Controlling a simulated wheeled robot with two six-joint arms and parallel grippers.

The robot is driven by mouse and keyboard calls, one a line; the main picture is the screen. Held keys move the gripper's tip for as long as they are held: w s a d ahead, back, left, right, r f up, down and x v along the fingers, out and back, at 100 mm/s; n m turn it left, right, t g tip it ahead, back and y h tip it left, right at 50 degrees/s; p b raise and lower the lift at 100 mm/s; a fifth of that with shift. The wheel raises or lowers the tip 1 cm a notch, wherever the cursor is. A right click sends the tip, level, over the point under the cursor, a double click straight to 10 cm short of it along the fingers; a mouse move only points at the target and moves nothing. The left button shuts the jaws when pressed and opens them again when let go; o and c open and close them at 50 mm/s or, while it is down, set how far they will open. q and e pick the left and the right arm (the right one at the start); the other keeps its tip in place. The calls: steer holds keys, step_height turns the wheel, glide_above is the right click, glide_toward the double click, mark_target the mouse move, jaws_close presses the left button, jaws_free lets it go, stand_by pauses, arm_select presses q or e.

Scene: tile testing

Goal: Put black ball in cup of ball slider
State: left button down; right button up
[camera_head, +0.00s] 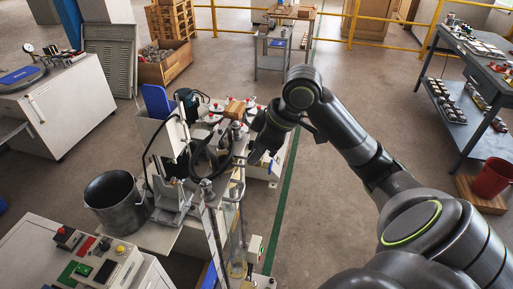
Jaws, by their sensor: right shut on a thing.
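My right arm reaches in from the right, and its dark gripper (254,157) points down beside the test apparatus (172,180) in the middle left. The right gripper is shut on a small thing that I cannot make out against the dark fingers. A frame of clear panels and metal rods (212,228) stands below and left of the gripper; I cannot tell for sure whether it is the ball slider. No black ball or cup shows clearly. My left gripper is not in view.
A dark metal bucket (113,205) stands left of the apparatus. A control panel (95,262) with coloured buttons is at the lower left. A wooden block (235,109) lies behind the gripper. A red bucket (492,178) is far right. Open floor lies beyond the arm.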

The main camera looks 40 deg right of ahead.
steer(key=o, duration=0.8)
steer(key=shift+o, duration=0.2)
steer(key=shift+d+r, duration=0.1)
steer(key=b+v, duration=0.2)
steer(key=v, duration=1.5)
steer(key=shift+r, duration=0.15)
